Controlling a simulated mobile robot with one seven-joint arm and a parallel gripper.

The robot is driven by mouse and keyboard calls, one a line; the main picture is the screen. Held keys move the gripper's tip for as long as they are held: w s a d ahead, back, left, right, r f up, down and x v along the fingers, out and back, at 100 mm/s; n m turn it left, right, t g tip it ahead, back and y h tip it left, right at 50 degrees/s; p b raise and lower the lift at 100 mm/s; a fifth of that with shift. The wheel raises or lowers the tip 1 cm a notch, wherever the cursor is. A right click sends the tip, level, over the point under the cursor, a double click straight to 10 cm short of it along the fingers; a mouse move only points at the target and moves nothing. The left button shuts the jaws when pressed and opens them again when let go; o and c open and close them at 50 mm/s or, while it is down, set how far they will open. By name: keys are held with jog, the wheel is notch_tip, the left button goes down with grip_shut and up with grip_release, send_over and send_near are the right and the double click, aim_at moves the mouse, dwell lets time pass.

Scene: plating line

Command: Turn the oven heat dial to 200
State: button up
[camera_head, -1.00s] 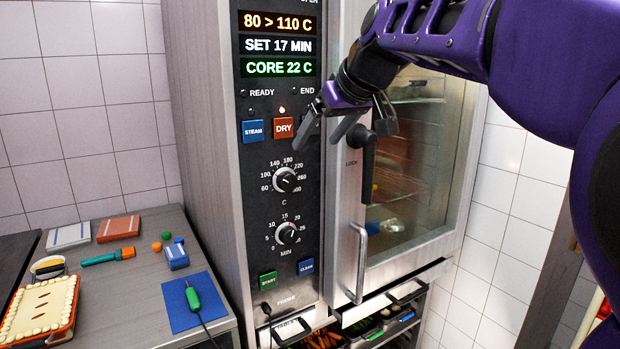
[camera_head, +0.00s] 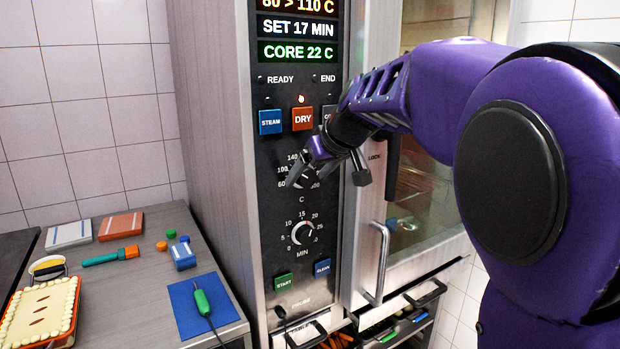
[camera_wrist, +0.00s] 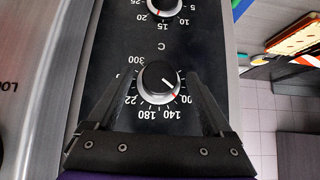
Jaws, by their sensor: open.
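The oven heat dial (camera_head: 302,178) is a round black knob with a silver rim and a temperature scale. In the wrist view the heat dial (camera_wrist: 158,80) appears upside down, with its white mark turned towards the 100 side of the scale. My gripper (camera_head: 328,172) is in front of the dial and hides the right part of its scale. In the wrist view my gripper (camera_wrist: 155,78) is open, one finger on each side of the knob, with a gap visible at both sides. The display (camera_head: 298,28) reads 110 C in orange at its cut-off top line.
The minute dial (camera_head: 303,233) is just below. STEAM (camera_head: 270,121) and DRY (camera_head: 302,118) buttons are above. The oven door handle (camera_head: 380,262) juts out at the right. A side table at the left holds a blue mat (camera_head: 186,318) with a green-handled probe (camera_head: 202,302).

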jog(key=shift+w+f, duration=0.1)
jog(key=shift+f, duration=0.05)
grip_shut()
dwell(0.4)
